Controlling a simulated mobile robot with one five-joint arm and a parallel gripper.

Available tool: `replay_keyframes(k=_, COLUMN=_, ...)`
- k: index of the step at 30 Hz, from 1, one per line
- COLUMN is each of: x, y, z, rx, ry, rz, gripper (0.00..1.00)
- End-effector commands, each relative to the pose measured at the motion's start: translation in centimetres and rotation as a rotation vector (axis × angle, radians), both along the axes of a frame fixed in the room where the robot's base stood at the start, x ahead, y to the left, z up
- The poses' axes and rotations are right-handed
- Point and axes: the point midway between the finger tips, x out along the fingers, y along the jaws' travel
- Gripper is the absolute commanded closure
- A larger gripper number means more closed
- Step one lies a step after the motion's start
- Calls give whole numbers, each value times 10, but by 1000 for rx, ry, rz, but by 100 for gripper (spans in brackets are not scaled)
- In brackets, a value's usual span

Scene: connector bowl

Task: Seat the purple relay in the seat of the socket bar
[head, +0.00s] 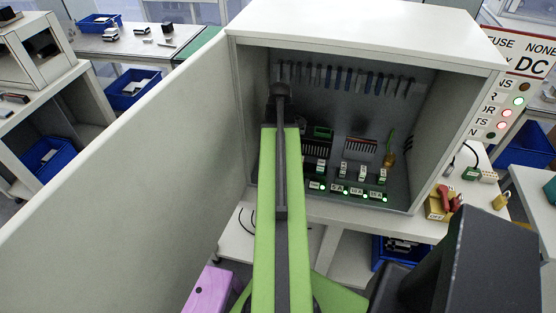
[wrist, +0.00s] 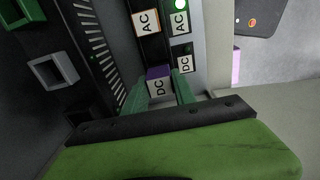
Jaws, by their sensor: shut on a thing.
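In the wrist view my gripper (wrist: 160,91) has its two green fingers shut on the purple relay (wrist: 157,74), a small block with a purple top and a white face marked DC. The relay is at the lower end of the socket bar (wrist: 167,52), beside a printed DC label. An AC relay (wrist: 145,22) sits farther up the bar. I cannot tell whether the purple relay is fully down in its seat. In the head view my arm reaches into the cabinet and hides my gripper and the relay. The socket bar (head: 352,191) shows there with lit green lamps.
The open cabinet (head: 365,22) has a large door (head: 130,160) at left and side walls close around my arm. In the wrist view a dark slotted strip (wrist: 97,55) and a grey square frame (wrist: 53,72) are left of the bar. A padlock (head: 500,200) lies outside, right.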

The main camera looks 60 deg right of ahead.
Motion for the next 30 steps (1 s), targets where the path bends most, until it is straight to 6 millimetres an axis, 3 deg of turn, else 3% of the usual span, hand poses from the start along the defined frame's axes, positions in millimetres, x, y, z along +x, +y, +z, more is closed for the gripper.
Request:
replay_keyframes(k=1, x=0, y=0, z=-16, rx=0, ry=0, rz=0, gripper=100)
replay_keyframes(k=5, x=0, y=0, z=-37, rx=0, ry=0, rz=0, gripper=100)
replay_keyframes(k=17, x=0, y=-1, z=-39, rx=0, ry=0, rz=-1, gripper=100)
replay_keyframes(k=18, x=0, y=0, z=-37, rx=0, ry=0, rz=-1, gripper=63)
replay_keyframes(k=21, x=0, y=0, z=-37, rx=0, ry=0, rz=-1, gripper=50)
replay_keyframes(k=22, x=0, y=-1, z=-37, rx=0, ry=0, rz=-1, gripper=46)
replay_keyframes(k=30, x=0, y=-1, z=-37, rx=0, ry=0, rz=-1, gripper=46)
